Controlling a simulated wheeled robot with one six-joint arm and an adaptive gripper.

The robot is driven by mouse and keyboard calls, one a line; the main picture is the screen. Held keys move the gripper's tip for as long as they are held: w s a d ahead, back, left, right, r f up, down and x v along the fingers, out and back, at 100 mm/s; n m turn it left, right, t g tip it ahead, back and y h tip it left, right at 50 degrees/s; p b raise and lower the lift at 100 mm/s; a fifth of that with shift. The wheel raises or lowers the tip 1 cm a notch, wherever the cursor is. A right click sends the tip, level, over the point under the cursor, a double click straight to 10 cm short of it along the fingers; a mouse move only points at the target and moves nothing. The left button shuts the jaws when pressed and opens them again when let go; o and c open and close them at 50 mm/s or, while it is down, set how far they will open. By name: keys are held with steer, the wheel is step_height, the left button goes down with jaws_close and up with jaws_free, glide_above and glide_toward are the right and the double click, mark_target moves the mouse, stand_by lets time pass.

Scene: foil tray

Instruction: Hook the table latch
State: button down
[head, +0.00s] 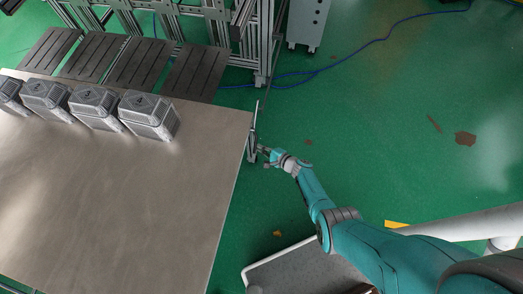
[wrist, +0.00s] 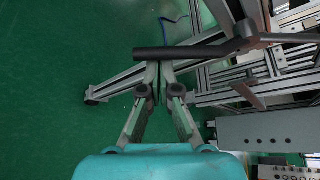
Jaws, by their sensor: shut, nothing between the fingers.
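The table (head: 130,200) has a bare brown-grey top, and a small metal latch piece (head: 251,145) stands at its right edge near the far corner. A dark bar (wrist: 185,53) with a bent right end, which looks like the latch handle, crosses the wrist view. My gripper (head: 261,149) is beside the latch, just off the table's right edge. In the wrist view my gripper (wrist: 158,68) is shut and empty, its fingertips at or just below the dark bar. I cannot tell whether they touch it.
Several grey foil-like containers (head: 150,115) stand in a row along the table's far edge. Dark slotted panels (head: 137,62) and a metal frame (head: 263,45) lie beyond. A grey cabinet (head: 307,22) stands at the back. The green floor right of the table is mostly clear, with a blue cable (head: 375,42).

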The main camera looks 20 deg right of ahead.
steer(key=shift+s+a+r+m, duration=0.2)
steer(key=shift+s+r+m, duration=0.05)
steer(key=shift+m, duration=0.15)
stand_by(0.5)
step_height(320, 180, up, 6)
steer(key=s+a+m+g+y, duration=0.2)
steer(key=m+g, duration=0.2)
steer(key=shift+s+m+g, duration=0.3)
stand_by(0.4)
steer(key=shift+w+r, duration=0.1)
steer(key=shift+r, duration=0.05)
stand_by(0.4)
